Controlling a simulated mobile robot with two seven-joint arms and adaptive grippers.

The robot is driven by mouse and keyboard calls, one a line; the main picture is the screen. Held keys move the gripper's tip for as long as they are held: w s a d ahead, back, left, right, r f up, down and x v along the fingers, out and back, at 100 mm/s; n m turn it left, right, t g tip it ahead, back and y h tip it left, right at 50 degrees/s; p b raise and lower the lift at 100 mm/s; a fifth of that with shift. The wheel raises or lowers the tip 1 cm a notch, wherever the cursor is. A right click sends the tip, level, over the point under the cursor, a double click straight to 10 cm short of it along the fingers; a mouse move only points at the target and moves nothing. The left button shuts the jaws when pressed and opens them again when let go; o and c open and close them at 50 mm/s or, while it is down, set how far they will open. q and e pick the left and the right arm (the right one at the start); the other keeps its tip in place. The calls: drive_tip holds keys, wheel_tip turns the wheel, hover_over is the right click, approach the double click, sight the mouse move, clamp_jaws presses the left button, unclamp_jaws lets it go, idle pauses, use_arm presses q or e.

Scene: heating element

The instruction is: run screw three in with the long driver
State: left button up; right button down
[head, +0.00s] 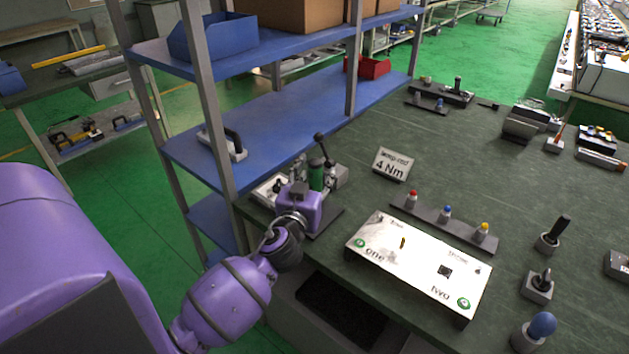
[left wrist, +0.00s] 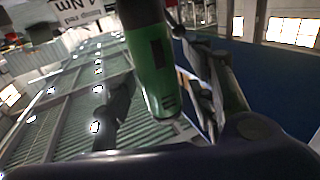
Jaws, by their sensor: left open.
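My left gripper (head: 318,172) is at the back left of the bench. It is open, with its fingers on either side of a green upright tool (head: 316,178). In the left wrist view the green tool (left wrist: 152,62) stands between the two dark fingers; I cannot tell whether it is the long driver. No mark for screw three is legible. My right gripper is not in view.
A sign reading "4 Nm" (head: 393,164) stands behind the panel. A dark rack (head: 430,215) holds red, blue and yellow-topped pieces. Black-handled tools (head: 557,232) and a blue-knobbed one (head: 541,325) stand to the right. A blue shelf unit (head: 270,125) borders the bench at left.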

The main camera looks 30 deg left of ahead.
use_arm(q)
clamp_jaws()
idle(0.4)
